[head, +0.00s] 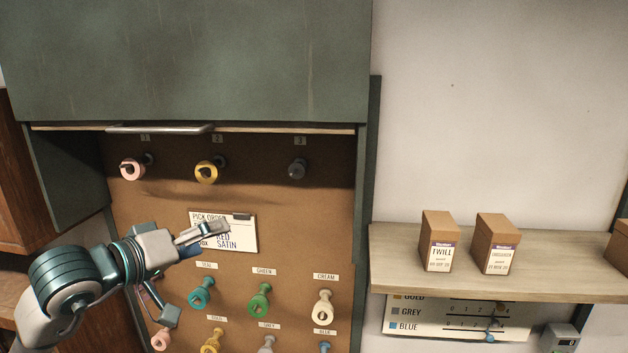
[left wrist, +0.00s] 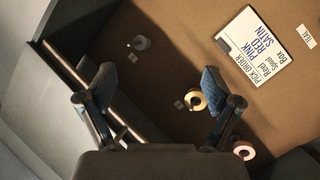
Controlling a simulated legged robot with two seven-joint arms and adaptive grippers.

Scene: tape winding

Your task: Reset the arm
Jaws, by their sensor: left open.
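My left gripper (head: 198,273) is in front of the brown pegboard, at the lower left of the head view. Its two fingers are spread with nothing between them; the left wrist view also shows them apart (left wrist: 158,80). My left arm comes in from the lower left and covers part of the pick order card (head: 246,236) and some lower reels. A pink reel (head: 132,170) hangs on peg 1 and a gold reel (head: 206,173) on peg 2. Peg 3 (head: 297,170) is bare. My right gripper is not in view.
Teal (head: 201,294), green (head: 259,301) and cream (head: 323,308) reels hang lower on the board. A green cabinet front with a handle (head: 160,129) overhangs the top pegs. At right, a wooden shelf (head: 560,268) carries boxes (head: 440,240) above a colour chart (head: 430,326).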

